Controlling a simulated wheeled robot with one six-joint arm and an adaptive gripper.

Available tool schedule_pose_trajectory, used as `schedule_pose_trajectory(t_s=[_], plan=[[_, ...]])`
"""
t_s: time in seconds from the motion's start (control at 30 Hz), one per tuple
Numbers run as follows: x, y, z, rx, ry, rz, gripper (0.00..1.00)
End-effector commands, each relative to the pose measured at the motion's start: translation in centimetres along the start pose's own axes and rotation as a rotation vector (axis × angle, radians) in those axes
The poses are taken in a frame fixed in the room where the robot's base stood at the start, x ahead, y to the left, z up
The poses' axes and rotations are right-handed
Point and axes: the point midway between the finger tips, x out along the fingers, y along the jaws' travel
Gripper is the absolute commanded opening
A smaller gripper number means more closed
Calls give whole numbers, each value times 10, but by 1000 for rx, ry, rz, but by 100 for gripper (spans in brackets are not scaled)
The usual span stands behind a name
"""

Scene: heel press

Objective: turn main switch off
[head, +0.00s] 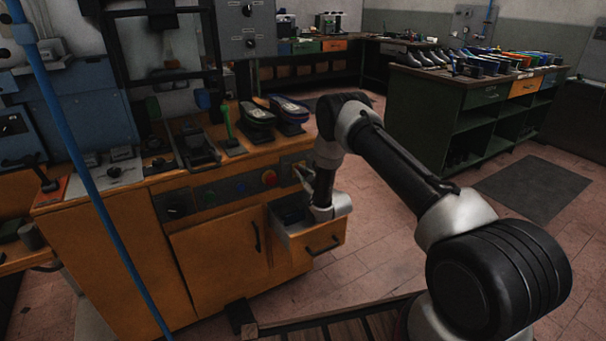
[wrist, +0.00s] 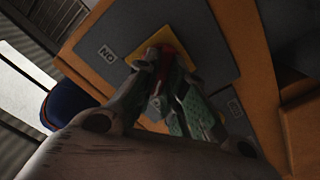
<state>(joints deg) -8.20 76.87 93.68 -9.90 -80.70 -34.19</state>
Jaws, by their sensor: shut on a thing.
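The main switch (wrist: 168,58) is a red handle on a yellow plate (wrist: 148,47) on a grey panel, seen in the wrist view. A label (wrist: 107,54) on one side of it seems to read ON, upside down; a second label (wrist: 235,107) on the other side is too dark to read. My gripper (wrist: 163,80) is shut on the red handle and covers much of it, so its exact angle is hard to tell. In the head view my gripper (head: 304,180) is at the right end of the orange cabinet's control panel (head: 222,192), hiding most of the switch.
An open drawer (head: 323,240) juts out right below my gripper. A red button (head: 269,178) sits left of it on the panel. A blue pole (head: 88,180) crosses the left side. The floor to the right is clear.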

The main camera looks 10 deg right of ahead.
Motion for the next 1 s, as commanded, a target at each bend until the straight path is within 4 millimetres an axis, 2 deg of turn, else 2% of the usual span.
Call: schedule_pose_trajectory(t_s=[0.33, 0.9, 0.93, 1.0], plan=[[0, -1, 0, -147, 0, 0, 0], [0, -2, 0, -177, 0, -1, 0], [0, -2, 0, -177, 0, -1, 15], [0, -2, 0, -176, 0, -1, 28]])
